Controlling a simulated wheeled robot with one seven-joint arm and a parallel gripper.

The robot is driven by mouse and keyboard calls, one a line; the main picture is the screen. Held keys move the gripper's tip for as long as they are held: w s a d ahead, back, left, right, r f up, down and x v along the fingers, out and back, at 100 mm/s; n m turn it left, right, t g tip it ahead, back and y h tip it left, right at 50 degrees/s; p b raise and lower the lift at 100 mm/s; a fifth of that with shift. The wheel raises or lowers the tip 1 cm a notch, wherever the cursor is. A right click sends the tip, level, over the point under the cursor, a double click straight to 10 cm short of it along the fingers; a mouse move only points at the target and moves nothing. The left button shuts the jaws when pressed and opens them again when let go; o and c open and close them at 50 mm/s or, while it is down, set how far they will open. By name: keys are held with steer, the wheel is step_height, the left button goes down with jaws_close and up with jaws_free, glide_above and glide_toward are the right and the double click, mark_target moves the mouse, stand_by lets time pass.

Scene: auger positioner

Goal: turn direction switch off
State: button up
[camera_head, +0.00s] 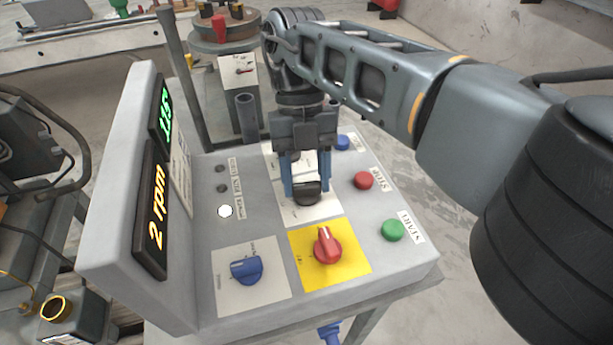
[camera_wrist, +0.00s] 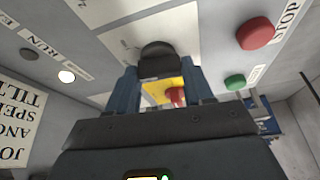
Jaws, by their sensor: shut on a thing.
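The control panel (camera_head: 265,240) is a grey sloped box with knobs, buttons and labels. A black rotary switch (camera_head: 307,194) sits on a white plate in its upper middle. It also shows in the wrist view (camera_wrist: 158,58). My gripper (camera_head: 304,190) reaches down from above with its two blue fingers on either side of this black knob, shut on it. In the wrist view the fingers (camera_wrist: 165,80) flank the knob. The fingers and palm hide part of the plate and another dark knob behind. The knob's label is not readable.
A red knob (camera_head: 326,246) on a yellow plate and a blue knob (camera_head: 246,269) are nearer. A red STOP button (camera_head: 363,180), green START button (camera_head: 392,230) and blue button (camera_head: 342,142) stand right. The display (camera_head: 154,211) reads "2 rpm". A grey post (camera_head: 247,117) rises behind.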

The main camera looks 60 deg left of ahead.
steer(key=shift+r+n, duration=0.1)
steer(key=shift+n, duration=0.5)
steer(key=shift+t, duration=0.3)
steer(key=o, duration=1)
steer(key=shift+o, duration=0.2)
